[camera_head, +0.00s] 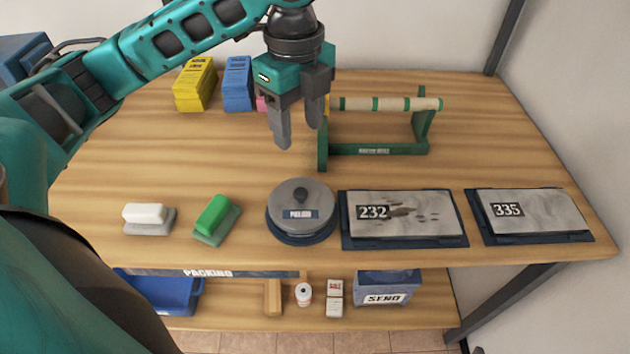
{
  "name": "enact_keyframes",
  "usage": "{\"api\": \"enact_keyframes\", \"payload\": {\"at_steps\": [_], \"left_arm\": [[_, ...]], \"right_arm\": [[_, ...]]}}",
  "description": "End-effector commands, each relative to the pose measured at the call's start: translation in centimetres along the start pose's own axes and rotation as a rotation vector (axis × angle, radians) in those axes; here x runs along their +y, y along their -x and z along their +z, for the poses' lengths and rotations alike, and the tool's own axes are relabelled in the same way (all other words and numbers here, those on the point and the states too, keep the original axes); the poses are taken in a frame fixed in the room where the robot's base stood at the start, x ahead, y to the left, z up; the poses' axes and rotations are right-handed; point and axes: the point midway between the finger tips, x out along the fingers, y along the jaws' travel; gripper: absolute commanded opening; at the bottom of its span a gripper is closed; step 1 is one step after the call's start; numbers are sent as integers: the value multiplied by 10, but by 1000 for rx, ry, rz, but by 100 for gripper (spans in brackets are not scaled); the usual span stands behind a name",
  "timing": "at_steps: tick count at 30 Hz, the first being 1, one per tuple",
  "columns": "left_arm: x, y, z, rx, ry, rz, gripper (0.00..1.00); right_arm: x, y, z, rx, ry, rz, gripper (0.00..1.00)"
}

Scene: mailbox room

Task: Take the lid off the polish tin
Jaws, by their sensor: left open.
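The polish tin (300,238) is a round, dark blue tin near the front middle of the wooden table. Its grey lid (301,203) sits on top, with a dark knob in the middle and a small label on the front. My left gripper (299,142) points down above and behind the tin, apart from it. Its two fingers are open with nothing between them. My right gripper is not in view.
Left of the tin lie a green block (214,214) and a white block (145,213) on grey bases. Right are plates 232 (440,215) and 335 (545,213). A green roll stand (378,149) is behind. The table (180,150) is clear at middle left.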

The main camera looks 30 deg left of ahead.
Motion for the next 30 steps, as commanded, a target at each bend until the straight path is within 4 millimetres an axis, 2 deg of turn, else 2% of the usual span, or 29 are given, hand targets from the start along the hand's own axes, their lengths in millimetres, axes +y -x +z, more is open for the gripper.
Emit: {"api": "enact_keyframes", "payload": {"at_steps": [10,20,27,30], "left_arm": [[1,-61,-1,0,1,4,55],[3,-84,-3,0,0,3,55],[9,-119,-10,-1,2,3,55],[9,-127,-10,0,0,0,55]], "right_arm": [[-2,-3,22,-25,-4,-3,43],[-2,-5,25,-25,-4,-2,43],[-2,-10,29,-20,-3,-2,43],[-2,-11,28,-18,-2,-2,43]]}}
